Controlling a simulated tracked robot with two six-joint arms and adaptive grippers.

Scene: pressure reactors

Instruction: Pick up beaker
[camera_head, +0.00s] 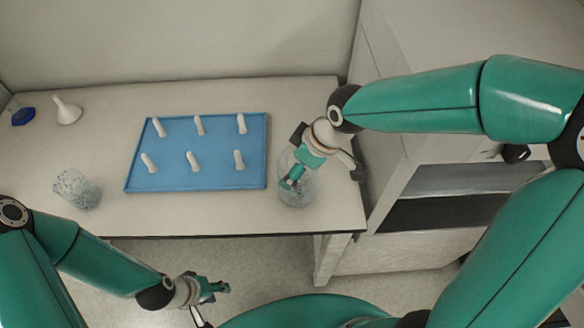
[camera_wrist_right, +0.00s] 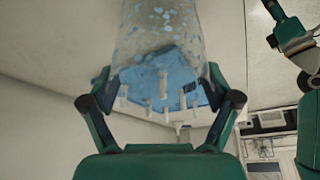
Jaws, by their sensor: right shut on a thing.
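A clear glass beaker (camera_head: 297,191) is at the right end of the table, beside the blue tray. My right gripper (camera_head: 294,176) is shut on it, and the gripper and wrist hide part of the beaker. In the right wrist view the speckled glass of the beaker (camera_wrist_right: 160,35) stands between the two fingers of my right gripper (camera_wrist_right: 158,88). I cannot tell whether its base touches the table. A second speckled glass vessel (camera_head: 76,188) is at the table's left side. My left gripper (camera_head: 212,290) is in front of the table, away from both vessels; its jaw opening is unclear.
The blue tray (camera_head: 215,178) holds several upright white pegs mid-table. A white funnel-like piece (camera_head: 67,111) and a dark blue object (camera_head: 22,116) are at the back left. A cabinet (camera_head: 410,200) adjoins the table's right end. Bare table lies between the left vessel and the tray.

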